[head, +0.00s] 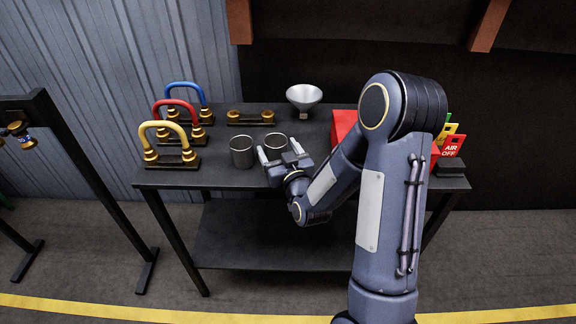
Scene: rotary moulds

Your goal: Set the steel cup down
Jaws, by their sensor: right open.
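Two grey steel cups stand upright on the dark table (215,178). One cup (241,153) is just left of my right gripper (279,151). The other cup (276,140) is directly beyond the gripper, its rim showing above and between the fingertips. My right gripper is open, with its two light fingers pointing away over the front part of the table. The fingers overlap the lower part of the second cup in the picture, so I cannot tell whether they touch it. My left gripper is not in view.
Blue (186,91), red (176,107) and yellow (166,132) looped handles stand at the left. A metal funnel (304,97) and a brass-ended holder (250,117) are at the back. A red box (343,124) and coloured tags (450,146) are at the right, partly behind my arm.

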